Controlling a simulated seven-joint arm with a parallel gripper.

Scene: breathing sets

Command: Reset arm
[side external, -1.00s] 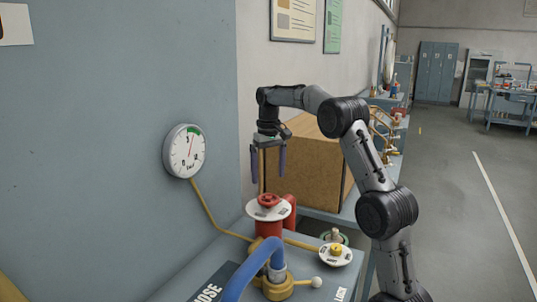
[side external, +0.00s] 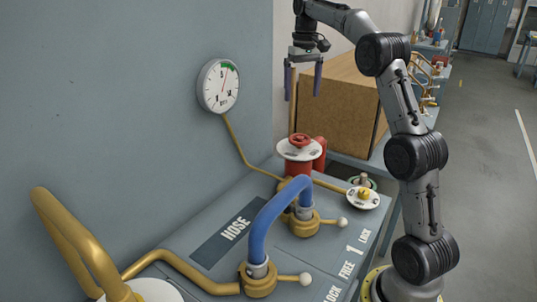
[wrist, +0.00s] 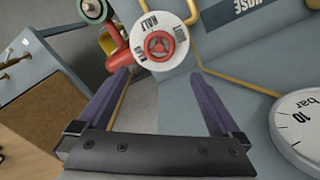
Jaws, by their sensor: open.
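My gripper (side external: 303,80) hangs pointing down above the bench, with its two purple fingers apart and nothing between them. It is above the red valve (side external: 299,142), which has a white dial plate and a red handwheel, and does not touch it. In the wrist view my gripper (wrist: 155,100) shows its fingers spread. The red handwheel (wrist: 159,45) with its white plate lies beyond them, between the fingertips. The blue hose (side external: 268,215) arches between two brass fittings on the bench marked HOSE.
A round pressure gauge (side external: 218,86) is on the grey wall and shows in the wrist view (wrist: 300,125). A brown box (side external: 335,105) stands behind my gripper. A small yellow-knobbed valve (side external: 364,194) is at the right. Brass piping (side external: 75,240) runs at the left. Open floor lies right.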

